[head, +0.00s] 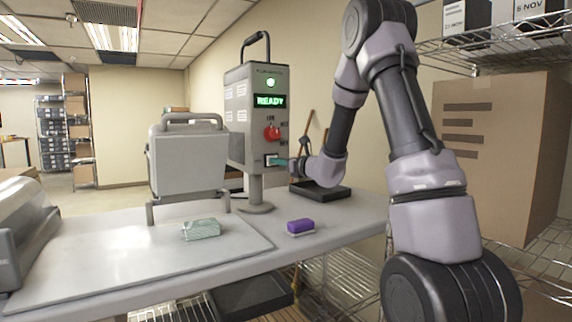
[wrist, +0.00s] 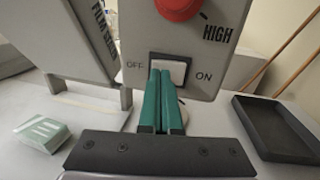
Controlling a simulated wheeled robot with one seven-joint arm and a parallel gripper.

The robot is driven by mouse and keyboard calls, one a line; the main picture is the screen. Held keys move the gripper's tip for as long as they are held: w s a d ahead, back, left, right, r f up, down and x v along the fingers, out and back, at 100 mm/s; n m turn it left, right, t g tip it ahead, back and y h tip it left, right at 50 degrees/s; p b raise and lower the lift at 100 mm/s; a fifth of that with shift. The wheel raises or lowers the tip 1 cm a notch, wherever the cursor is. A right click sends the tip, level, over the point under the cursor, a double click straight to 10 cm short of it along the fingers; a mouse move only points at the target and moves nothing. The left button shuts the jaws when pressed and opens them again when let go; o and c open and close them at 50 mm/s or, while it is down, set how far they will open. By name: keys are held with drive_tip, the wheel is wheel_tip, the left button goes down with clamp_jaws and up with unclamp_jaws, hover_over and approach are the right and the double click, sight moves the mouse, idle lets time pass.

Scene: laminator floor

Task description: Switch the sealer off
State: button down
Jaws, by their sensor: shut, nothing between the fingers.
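The sealer's grey control box (head: 240,115) stands on a post on the table, with a lit green lamp (head: 270,82) and a green READY display (head: 270,100). Below them are a red knob (head: 271,132) and a pale rocker switch (head: 271,160). In the wrist view the switch (wrist: 172,66) sits between the OFF mark on the left and ON on the right. My gripper (wrist: 161,76) is shut and empty, its green fingers in front of the switch's left and lower part, partly hiding it. I cannot tell whether they touch it or which side is pressed.
A grey press-like unit with a handle (head: 188,160) stands left of the box. A pale green block (head: 201,229) and a purple block (head: 300,226) lie on the table (head: 130,280). A black tray (head: 335,192) lies behind my gripper. Shelving with a cardboard box (head: 500,150) is at right.

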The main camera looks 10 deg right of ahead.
drive_tip(key=shift+w+a, duration=0.2)
drive_tip(key=shift+w, duration=0.1)
